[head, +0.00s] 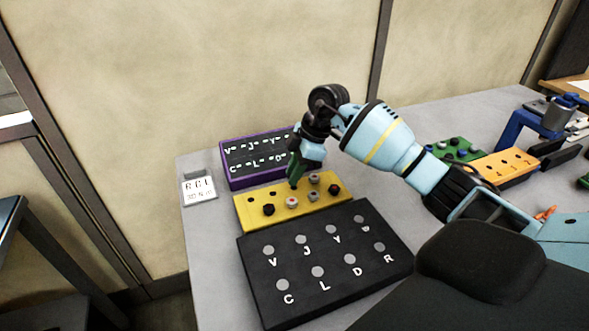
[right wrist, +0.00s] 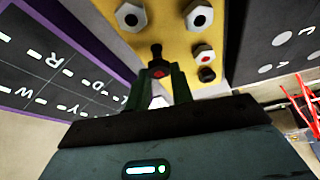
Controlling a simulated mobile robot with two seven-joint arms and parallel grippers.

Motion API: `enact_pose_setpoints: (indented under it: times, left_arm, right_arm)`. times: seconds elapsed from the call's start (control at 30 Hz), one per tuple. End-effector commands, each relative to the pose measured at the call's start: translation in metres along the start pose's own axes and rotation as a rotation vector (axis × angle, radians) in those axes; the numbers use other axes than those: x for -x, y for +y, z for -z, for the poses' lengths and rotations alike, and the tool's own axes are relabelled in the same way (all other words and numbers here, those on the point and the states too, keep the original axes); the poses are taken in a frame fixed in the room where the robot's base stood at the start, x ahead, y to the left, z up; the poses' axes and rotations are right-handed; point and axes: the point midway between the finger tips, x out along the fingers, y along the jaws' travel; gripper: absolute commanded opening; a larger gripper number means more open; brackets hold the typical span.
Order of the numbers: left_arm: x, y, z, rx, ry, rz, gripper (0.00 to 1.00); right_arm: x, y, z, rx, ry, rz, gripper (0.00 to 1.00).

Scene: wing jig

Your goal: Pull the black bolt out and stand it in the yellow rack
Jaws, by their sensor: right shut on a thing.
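My right gripper (head: 293,176) is over the back row of the yellow rack (head: 325,203), fingers pointing down. In the right wrist view the gripper (right wrist: 157,84) is shut on a black bolt (right wrist: 157,52), with red on its near end. The bolt's dark shank points toward the rack; I cannot tell whether its tip is in a hole. Another black bolt (head: 268,209) stands at the rack's front left; it also shows in the right wrist view (right wrist: 207,75). A dark bolt (head: 334,189) stands at the rack's right end. My left gripper is not in view.
Grey bolts (head: 292,201) stand close beside my gripper in the rack. A black lettered panel (head: 300,300) lies in front, and a purple-framed lettered board (head: 229,183) behind. A white card (head: 199,190) is at the left edge. An orange block (head: 505,164) stands right.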

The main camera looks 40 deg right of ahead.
Motion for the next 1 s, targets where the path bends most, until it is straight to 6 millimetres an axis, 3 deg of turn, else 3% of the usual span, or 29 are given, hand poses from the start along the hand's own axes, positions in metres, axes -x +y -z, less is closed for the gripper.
enact_pose_setpoints:
  times: [0.77, 0.8, 1.0]
  left_arm:
    - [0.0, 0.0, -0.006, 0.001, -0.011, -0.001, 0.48]
    - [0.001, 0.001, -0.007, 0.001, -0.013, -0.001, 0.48]
    - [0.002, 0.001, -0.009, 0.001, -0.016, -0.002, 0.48]
  right_arm:
    - [-0.018, 0.0, -0.008, 0.0, 0.0, 0.0, 0.01]
    - [-0.018, 0.0, -0.008, 0.0, 0.0, 0.0, 0.24]
    - [-0.018, 0.0, -0.008, 0.0, -0.001, 0.0, 0.48]
